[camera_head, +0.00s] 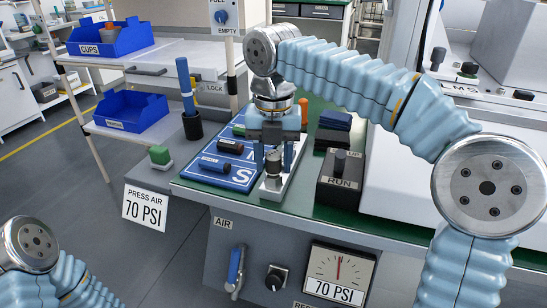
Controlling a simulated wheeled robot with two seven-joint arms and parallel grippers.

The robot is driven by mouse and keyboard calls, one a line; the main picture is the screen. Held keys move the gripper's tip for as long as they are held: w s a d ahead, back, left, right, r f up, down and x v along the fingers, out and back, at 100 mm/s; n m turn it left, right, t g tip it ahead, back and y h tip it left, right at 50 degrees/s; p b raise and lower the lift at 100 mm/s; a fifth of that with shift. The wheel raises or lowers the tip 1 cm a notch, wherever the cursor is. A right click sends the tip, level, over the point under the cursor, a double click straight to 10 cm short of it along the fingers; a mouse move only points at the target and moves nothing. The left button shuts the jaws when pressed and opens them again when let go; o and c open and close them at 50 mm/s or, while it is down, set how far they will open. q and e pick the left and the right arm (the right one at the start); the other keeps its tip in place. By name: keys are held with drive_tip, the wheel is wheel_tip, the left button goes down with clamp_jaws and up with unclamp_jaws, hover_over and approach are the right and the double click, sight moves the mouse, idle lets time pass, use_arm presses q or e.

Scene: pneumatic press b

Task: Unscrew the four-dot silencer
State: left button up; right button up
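My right gripper (273,168) points straight down over the front of the green-topped bench. Its two fingers stand apart, one on each side of a short metallic cylinder with a dark top (273,164), which looks like a silencer. The cylinder stands upright on a pale block (269,197). I see narrow gaps beside it, so the fingers look open around it. Dot marks on it are too small to read. Two dark cylinders, one (229,147) behind the other (216,165), lie on a blue board marked S (240,181). My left gripper is out of view; only part of that arm shows at lower left.
Dark blue stacked pieces (334,120) and an orange post (304,113) are behind. A blue-handled tool (186,88) stands in a black holder at left. A gauge reads 70 PSI (338,275) below.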

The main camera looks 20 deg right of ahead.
drive_tip(key=m, duration=1.2)
drive_tip(key=c, duration=0.6)
drive_tip(key=n, duration=0.6)
drive_tip(key=shift+n, duration=0.4)
drive_tip(key=n, duration=0.5)
drive_tip(key=o, duration=0.6)
drive_tip(key=shift+r, duration=0.1)
